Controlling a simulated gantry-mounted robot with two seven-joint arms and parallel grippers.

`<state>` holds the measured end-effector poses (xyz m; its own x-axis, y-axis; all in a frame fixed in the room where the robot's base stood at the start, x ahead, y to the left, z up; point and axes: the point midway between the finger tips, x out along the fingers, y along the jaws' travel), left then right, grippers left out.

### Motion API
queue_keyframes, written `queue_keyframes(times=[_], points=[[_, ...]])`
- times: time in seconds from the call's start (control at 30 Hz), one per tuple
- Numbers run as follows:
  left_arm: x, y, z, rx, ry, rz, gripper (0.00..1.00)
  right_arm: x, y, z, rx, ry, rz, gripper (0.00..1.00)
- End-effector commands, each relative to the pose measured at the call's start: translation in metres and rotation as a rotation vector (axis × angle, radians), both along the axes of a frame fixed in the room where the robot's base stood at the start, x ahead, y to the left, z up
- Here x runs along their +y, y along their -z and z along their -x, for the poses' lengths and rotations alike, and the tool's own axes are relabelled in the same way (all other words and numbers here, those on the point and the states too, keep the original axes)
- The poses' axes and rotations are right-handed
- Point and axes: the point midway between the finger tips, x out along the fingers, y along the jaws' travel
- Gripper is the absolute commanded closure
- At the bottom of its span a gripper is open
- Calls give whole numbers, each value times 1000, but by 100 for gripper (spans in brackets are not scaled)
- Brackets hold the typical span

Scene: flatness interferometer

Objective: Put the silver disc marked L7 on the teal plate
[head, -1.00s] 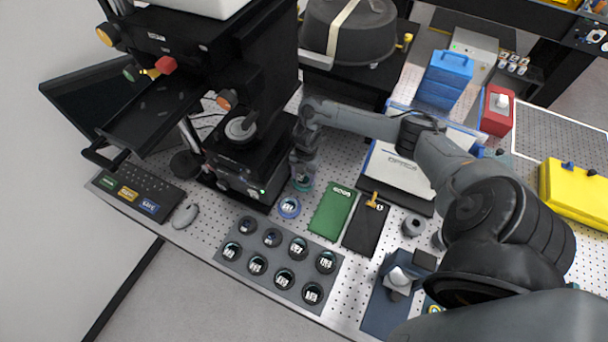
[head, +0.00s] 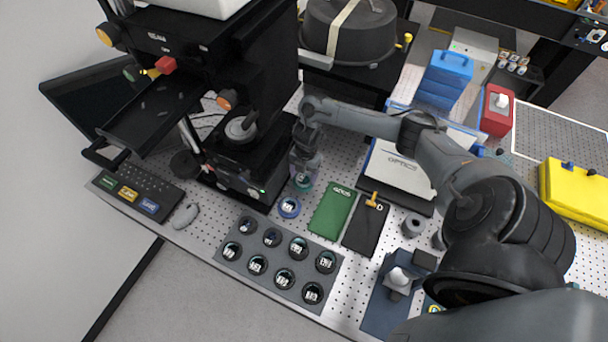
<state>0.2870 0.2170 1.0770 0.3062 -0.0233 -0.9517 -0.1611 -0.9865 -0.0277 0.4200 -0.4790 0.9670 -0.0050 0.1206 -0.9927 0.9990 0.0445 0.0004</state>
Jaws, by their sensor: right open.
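The teal plate (head: 304,187) is a small round plate on the perforated bench, in front of the black instrument. A small pale disc (head: 303,180) with a dark marking appears to lie on it; its marking is too small to read. My right gripper (head: 303,173) is open just above the teal plate, its fingers close around the disc's place and partly covering it. I cannot tell whether they touch it. A blue plate (head: 289,213) beside it bears another marked disc (head: 289,204). My left gripper is not in view.
A grey tray (head: 270,257) holds several marked discs; two back-left wells look dark and empty. The black instrument (head: 262,150) stands close on the left. A keyboard (head: 137,197) lies at far left.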

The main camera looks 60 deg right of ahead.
Motion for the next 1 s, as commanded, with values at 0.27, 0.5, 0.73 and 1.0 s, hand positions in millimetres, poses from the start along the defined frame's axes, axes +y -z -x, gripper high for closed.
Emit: queue_keyframes(times=[0.27, 0.5, 0.73, 1.0], points=[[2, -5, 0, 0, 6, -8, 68, -7, -50, -1, -4, -3, 4, 31], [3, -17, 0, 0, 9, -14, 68, -12, -90, -1, -2, -1, 3, 31], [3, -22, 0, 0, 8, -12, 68, -14, -109, -1, -1, -1, 2, 31], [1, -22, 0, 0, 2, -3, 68, -14, -111, 0, 1, 0, 0, 31]])
